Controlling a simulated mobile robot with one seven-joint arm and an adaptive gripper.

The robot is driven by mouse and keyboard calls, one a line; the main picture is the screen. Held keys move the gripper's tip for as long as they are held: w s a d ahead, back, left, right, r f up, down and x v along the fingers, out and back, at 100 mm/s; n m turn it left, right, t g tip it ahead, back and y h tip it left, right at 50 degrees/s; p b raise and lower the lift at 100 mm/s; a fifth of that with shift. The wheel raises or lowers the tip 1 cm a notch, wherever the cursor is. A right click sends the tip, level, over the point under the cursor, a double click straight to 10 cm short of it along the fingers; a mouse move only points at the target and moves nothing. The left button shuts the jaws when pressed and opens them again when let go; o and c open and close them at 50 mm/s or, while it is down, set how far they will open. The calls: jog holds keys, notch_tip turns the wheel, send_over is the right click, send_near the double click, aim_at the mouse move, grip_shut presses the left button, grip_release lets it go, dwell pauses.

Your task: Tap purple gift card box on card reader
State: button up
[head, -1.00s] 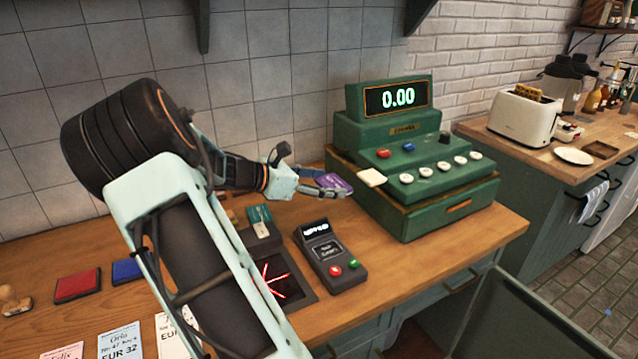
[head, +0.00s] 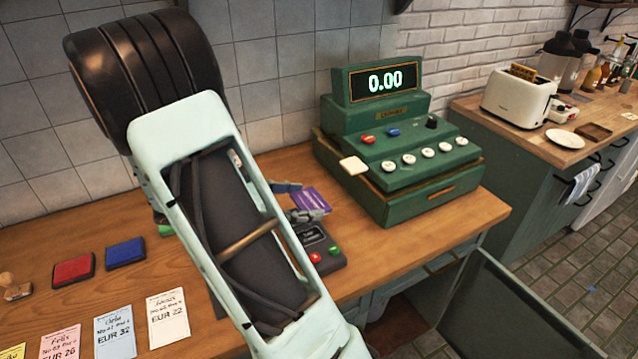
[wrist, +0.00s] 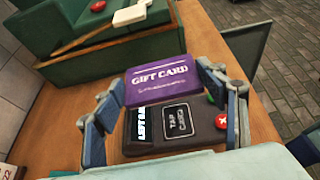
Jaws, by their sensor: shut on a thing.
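The purple gift card box (wrist: 158,82) is between the fingers of my gripper (wrist: 166,92) in the wrist view, its "GIFT CARD" print facing the camera. My gripper is shut on it. The dark card reader (wrist: 172,128) shows just below the card in that view, with its "TAP CARD" pad and a red button uncovered. In the head view the purple card (head: 311,200) shows at my gripper (head: 303,202), above the reader's far end. The reader (head: 330,262) is partly hidden by my arm there. I cannot tell whether the card touches it.
A green cash register (head: 400,160) reading 0.00 stands behind and right of the reader. Red (head: 73,269) and blue (head: 126,253) ink pads and several paper price tags (head: 168,317) lie on the left of the counter. Clear wood lies right of the reader.

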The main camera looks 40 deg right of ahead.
jog(key=shift+s+a, duration=0.15)
jog(key=shift+a, duration=0.1)
notch_tip(320, 180, down, 8)
jog(key=b, duration=0.6)
jog(key=shift+r+b, duration=0.2)
jog(key=shift+b, duration=0.2)
jog(key=shift+r, duration=0.1)
dwell(0.5)
notch_tip(320, 180, up, 10)
jog(key=p, duration=0.9)
jog(key=w+a+f+n+t+y+p, duration=0.1)
jog(key=w+a+n+t, duration=0.4)
jog(key=a, duration=0.6)
jog(key=w+a+f+n+t+y+p, duration=0.1)
jog(key=w+a+f+n+t, duration=0.2)
jog(key=a, duration=0.9)
jog(key=w+n+t, duration=0.2)
jog(key=t, duration=0.1)
jog(key=shift+f+y, duration=0.3)
